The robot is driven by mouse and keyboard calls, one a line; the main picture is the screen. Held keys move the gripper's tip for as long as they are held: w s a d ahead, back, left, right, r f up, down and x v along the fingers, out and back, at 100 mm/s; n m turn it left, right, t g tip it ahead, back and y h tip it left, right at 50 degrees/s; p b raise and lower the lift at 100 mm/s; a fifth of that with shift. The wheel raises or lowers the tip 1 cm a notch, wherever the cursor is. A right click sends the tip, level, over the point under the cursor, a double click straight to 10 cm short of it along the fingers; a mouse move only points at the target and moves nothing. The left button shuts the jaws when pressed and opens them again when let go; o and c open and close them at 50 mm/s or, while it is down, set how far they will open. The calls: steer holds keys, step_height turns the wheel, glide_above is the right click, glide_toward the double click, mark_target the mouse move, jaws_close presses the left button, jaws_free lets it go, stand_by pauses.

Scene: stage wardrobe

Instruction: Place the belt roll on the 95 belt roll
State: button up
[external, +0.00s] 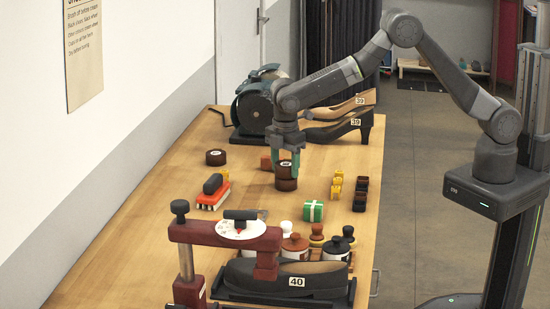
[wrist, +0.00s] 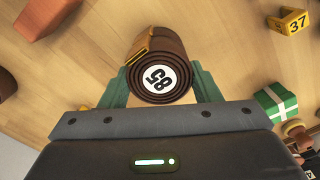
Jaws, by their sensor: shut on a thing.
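My gripper (external: 286,160) is shut on a brown belt roll (external: 287,170), its green fingers on either side of it. In the wrist view, the held roll (wrist: 150,68) shows a white round label that reads 85 and a tan strap end. In the external view, another brown roll (external: 286,185) sits on the table directly below the held one. The two look stacked, but I cannot tell whether they touch. The lower roll's label is hidden. A third brown roll (external: 215,157) lies flat on the table to the left, apart from the stack.
An orange-brown block (external: 266,162) is close behind the stack. Shoes (external: 340,128) and a grinder (external: 253,105) are behind; a red press (external: 226,235) is in front.

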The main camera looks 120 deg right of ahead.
mark_target(285, 164)
steer(key=shift+f, duration=0.25)
steer(key=o, duration=1)
steer(key=shift+o, duration=0.2)
step_height(285, 164, up, 12)
steer(key=b, duration=0.1)
steer(key=shift+r+b, duration=0.2)
steer(key=shift+b, duration=0.15)
